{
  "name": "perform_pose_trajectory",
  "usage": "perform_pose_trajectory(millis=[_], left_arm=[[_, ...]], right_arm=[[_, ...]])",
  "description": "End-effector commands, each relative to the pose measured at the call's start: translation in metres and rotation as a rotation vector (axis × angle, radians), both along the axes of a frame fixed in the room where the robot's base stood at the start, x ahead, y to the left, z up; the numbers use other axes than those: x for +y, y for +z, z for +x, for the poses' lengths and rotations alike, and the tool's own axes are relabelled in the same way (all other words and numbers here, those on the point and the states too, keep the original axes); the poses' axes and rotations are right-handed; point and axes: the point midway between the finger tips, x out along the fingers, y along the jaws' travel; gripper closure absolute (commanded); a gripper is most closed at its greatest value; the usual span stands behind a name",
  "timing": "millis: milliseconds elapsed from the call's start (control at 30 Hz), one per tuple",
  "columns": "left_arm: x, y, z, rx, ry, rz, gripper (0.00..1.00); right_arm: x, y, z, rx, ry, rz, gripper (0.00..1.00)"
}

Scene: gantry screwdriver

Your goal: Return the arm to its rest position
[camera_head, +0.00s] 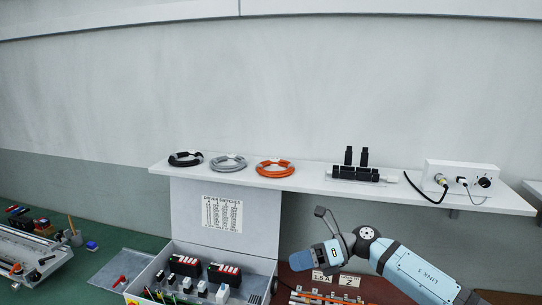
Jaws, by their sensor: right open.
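My right arm comes in from the lower right, with a pale blue link and a dark round joint. My right gripper (323,214) is at the arm's far end, below the wall shelf (310,187). It is small and seen side-on, but it is open, with nothing visible in it. It looks apart from the shelf. My left arm and gripper are not in view.
Coiled black, grey and orange cables (274,168), a black connector block (355,173) and a white socket box (462,178) sit on the shelf. The grey box holds several red-and-black switches. A metal tray (30,255) lies at the left. A strip of parts (330,298) lies below the wrist.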

Motion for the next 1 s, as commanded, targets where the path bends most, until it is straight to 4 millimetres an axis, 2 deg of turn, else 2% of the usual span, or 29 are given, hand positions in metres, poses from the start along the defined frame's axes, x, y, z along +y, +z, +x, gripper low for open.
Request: perform_pose_trajectory(millis=[33,133,233,367,567,667,767,900,1000], left_arm=[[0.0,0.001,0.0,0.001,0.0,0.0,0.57],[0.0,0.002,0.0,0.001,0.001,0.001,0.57],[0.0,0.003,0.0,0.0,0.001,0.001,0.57],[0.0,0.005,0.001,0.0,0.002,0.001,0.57],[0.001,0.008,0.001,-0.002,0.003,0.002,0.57],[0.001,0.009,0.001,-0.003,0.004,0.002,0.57],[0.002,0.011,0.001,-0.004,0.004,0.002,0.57],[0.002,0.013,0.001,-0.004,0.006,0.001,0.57],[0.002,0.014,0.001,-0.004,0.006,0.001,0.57]], right_arm=[[0.012,-0.01,-0.015,0.089,-0.045,0.093,0.5],[0.025,-0.022,-0.034,0.274,-0.157,0.273,0.5],[0.028,-0.034,-0.049,0.476,-0.278,0.439,0.5],[0.018,-0.058,-0.067,0.76,-0.453,0.636,0.5],[-0.019,-0.113,-0.102,1.223,-0.745,0.895,0.5],[-0.043,-0.15,-0.128,1.46,-0.901,1.007,0.5],[-0.069,-0.188,-0.164,1.696,-1.064,1.107,0.5],[-0.101,-0.238,-0.224,1.999,-1.285,1.219,0.5],[-0.117,-0.262,-0.264,2.164,-1.409,1.274,0.5]])
